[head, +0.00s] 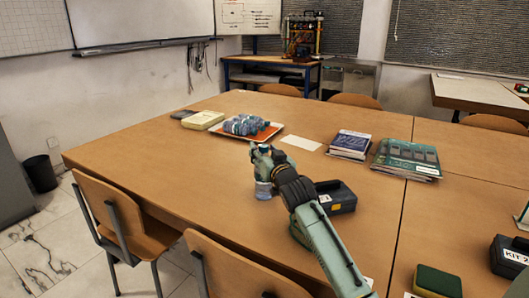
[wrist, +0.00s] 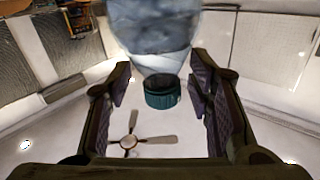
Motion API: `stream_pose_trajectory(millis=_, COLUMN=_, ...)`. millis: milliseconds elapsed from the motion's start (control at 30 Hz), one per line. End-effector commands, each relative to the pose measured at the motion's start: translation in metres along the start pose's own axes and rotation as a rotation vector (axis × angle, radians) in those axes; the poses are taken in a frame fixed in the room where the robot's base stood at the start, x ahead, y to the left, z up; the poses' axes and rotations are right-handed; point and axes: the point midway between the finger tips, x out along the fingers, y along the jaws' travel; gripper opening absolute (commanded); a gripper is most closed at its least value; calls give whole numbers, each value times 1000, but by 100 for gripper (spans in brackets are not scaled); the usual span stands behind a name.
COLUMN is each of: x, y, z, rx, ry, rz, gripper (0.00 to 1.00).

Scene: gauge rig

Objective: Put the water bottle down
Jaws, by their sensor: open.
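The water bottle (head: 264,190) is clear with a dark teal cap. It stands upright on the wooden table (head: 215,180), and my gripper (head: 262,155) hides part of its upper portion in the head view. In the wrist view, which appears upside down, the bottle (wrist: 158,35) comes in from the top edge with its cap (wrist: 162,93) pointing down the picture. My gripper (wrist: 161,85) is open, with one finger on each side of the cap. A gap shows between the cap and each finger.
A black case (head: 337,198) lies right of the bottle. Behind are an orange tray (head: 268,134) with a blue bundle, a white sheet (head: 301,143), and books (head: 350,143) (head: 407,157). Chairs (head: 125,220) line the front edge. Bare tabletop lies left of the bottle.

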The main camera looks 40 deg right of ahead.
Motion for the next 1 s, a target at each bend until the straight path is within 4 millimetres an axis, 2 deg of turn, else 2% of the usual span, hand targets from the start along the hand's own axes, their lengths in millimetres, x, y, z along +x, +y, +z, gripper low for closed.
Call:
stream_pose_trajectory(millis=167, x=-11, y=1, z=1, rx=1, ry=2, rz=1, gripper=47)
stream_pose_trajectory(millis=500, x=-80, y=2, z=2, rx=2, ry=4, rz=2, gripper=47)
stream_pose_trajectory(millis=700, x=-110, y=1, z=1, rx=1, ry=2, rz=1, gripper=47)
stream_pose_trajectory(millis=1000, x=-120, y=0, z=0, rx=0, ry=0, rz=-1, gripper=47)
